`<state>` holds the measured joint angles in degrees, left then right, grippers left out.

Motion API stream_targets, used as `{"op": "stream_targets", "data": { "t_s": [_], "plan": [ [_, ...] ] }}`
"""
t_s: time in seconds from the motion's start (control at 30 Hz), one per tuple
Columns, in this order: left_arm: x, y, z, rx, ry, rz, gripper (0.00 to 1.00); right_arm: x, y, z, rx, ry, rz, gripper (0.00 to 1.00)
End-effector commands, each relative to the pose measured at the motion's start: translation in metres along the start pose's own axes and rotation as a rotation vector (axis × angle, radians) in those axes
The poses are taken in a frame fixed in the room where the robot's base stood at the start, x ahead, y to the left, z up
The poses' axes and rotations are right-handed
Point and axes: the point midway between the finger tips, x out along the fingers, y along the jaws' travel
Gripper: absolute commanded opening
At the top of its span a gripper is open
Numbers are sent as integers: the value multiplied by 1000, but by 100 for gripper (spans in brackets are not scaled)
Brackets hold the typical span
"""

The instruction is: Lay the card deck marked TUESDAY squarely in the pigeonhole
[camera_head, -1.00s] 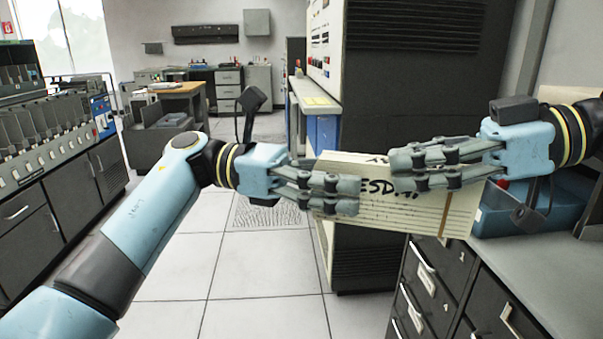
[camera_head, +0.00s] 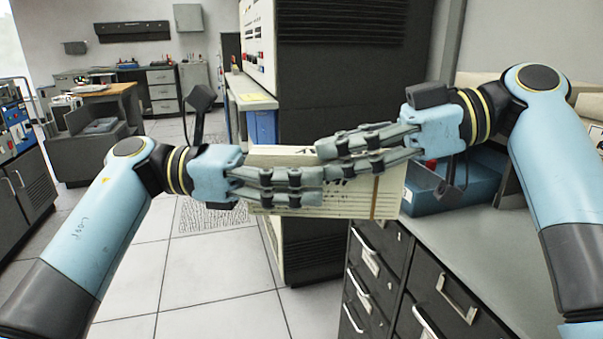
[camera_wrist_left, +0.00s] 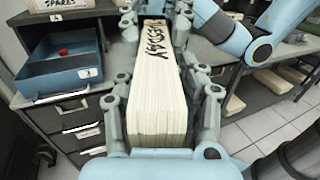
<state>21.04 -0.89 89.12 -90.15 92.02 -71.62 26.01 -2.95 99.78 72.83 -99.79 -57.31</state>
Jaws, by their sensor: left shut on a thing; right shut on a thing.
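The card deck (camera_head: 345,207) is a cream block with black lettering and a brown band near its right end. It is held in the air in front of the dark cabinet, its lettering mostly covered by fingers in the head view. In the left wrist view the deck (camera_wrist_left: 157,105) runs lengthwise between the fingers, and its top lettering ends in "ESDAY". My left gripper (camera_head: 310,189) is shut on the deck from the left. My right gripper (camera_head: 326,161) is shut on it from the right, fingers overlapping just above the left ones. I cannot make out a pigeonhole.
A grey counter (camera_head: 490,240) over dark drawers stands at right, with a blue tray (camera_head: 455,188) on it. Open floor (camera_head: 215,265) lies at left.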

Motion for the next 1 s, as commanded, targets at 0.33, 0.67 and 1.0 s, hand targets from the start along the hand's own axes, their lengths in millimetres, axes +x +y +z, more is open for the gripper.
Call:
{"op": "stream_targets", "data": {
  "t_s": [0.33,0.67,1.0],
  "plan": [
    [0,3,0,-2,1,10,56,0,-3,-1,-2,4,-10,0],
    [-12,2,-1,-2,4,9,56,0,-2,-1,-2,3,-7,0],
    [-77,2,-1,-2,5,8,56,0,-2,-1,-2,3,-6,0]
  ]
}}
